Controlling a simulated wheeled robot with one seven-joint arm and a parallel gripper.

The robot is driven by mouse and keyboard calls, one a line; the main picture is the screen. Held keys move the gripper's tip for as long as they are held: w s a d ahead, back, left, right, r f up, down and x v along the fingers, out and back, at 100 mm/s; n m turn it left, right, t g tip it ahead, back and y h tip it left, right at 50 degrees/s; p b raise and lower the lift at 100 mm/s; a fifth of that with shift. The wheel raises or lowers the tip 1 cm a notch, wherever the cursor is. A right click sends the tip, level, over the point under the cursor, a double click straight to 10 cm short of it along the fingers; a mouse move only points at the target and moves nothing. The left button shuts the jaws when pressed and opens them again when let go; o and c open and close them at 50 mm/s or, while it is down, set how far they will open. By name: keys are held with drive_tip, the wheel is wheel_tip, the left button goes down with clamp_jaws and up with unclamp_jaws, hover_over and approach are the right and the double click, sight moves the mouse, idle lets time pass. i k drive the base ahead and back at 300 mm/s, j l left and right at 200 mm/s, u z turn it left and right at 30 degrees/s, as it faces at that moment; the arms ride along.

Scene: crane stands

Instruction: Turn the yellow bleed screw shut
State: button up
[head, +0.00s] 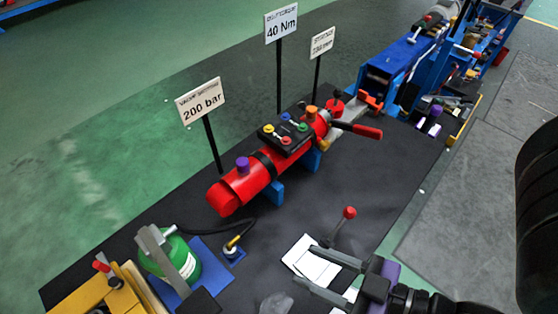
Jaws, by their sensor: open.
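A red cylinder (254,180) lies on blue supports on the black mat. A black block (279,147) sits on it, with several small coloured knobs. The yellow knob (268,129), which looks like the yellow bleed screw, is at the block's left corner. Blue (285,116), green (303,126) and red (286,140) knobs are near it. How far the yellow one is turned is too small to tell. My gripper (304,265) is at the lower right, open and empty, its fingers pointing left above white papers (312,262). It is well apart from the block.
A red-balled lever (349,212) stands between my gripper and the cylinder. A red-handled lever (356,129) sticks out right of the block. Sign posts, one reading 200 bar (202,100), stand behind. The mat right of the cylinder is mostly clear.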

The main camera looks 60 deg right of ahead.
sight(326, 145)
drive_tip(key=k+l, duration=0.35)
drive_tip(key=k, duration=0.15)
drive_tip(key=k+l+u, duration=0.1)
drive_tip(key=k+l, duration=0.2)
drive_tip(key=k, duration=0.2)
